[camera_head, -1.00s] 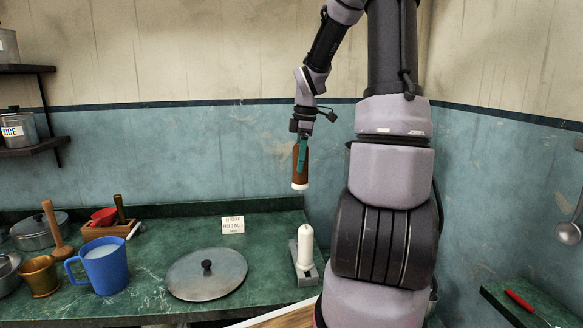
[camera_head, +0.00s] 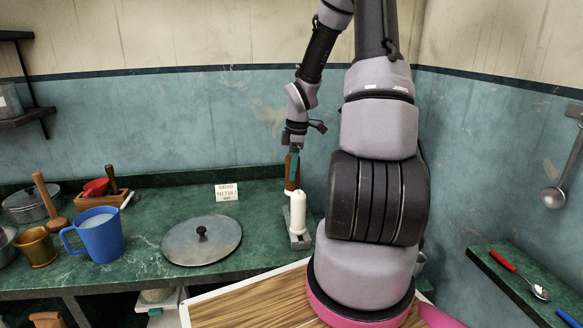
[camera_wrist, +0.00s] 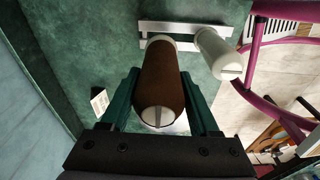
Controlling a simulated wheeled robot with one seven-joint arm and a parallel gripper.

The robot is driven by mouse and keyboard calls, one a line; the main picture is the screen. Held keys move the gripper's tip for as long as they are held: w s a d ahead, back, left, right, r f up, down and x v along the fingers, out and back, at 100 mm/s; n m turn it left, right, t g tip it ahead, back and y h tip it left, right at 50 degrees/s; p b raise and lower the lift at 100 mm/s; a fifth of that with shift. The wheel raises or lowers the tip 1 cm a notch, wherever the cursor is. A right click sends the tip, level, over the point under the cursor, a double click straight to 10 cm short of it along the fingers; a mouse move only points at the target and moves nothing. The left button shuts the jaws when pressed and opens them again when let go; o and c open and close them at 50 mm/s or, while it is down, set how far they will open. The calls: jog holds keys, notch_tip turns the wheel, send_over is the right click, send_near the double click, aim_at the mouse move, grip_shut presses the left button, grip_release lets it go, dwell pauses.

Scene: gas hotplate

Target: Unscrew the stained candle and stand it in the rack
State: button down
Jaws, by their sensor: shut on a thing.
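My gripper (camera_head: 293,164) is shut on the stained candle (camera_head: 291,178), a brown cylinder with pale ends, held upright over the back of the counter. In the wrist view the stained candle (camera_wrist: 160,85) lies between the two green fingers (camera_wrist: 160,74), and its far end overlaps the left part of the rack. The grey metal rack (camera_head: 301,242) carries a white candle (camera_head: 298,210) standing at its near part. The stained candle's lower end is partly hidden behind the white one in the head view, so I cannot tell whether it touches the rack.
A round metal lid (camera_head: 203,246) lies left of the rack. A blue mug (camera_head: 101,238) and a brass mortar (camera_head: 37,248) stand farther left. A small sign (camera_head: 227,193) stands behind the lid. A wooden board (camera_head: 235,308) is in front.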

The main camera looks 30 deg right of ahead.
aim_at(291, 190)
jog(key=shift+f, duration=0.1)
jog(key=shift+f, duration=3.55)
jog(key=shift+f, duration=0.3)
jog(key=shift+c, duration=0.2)
grip_release()
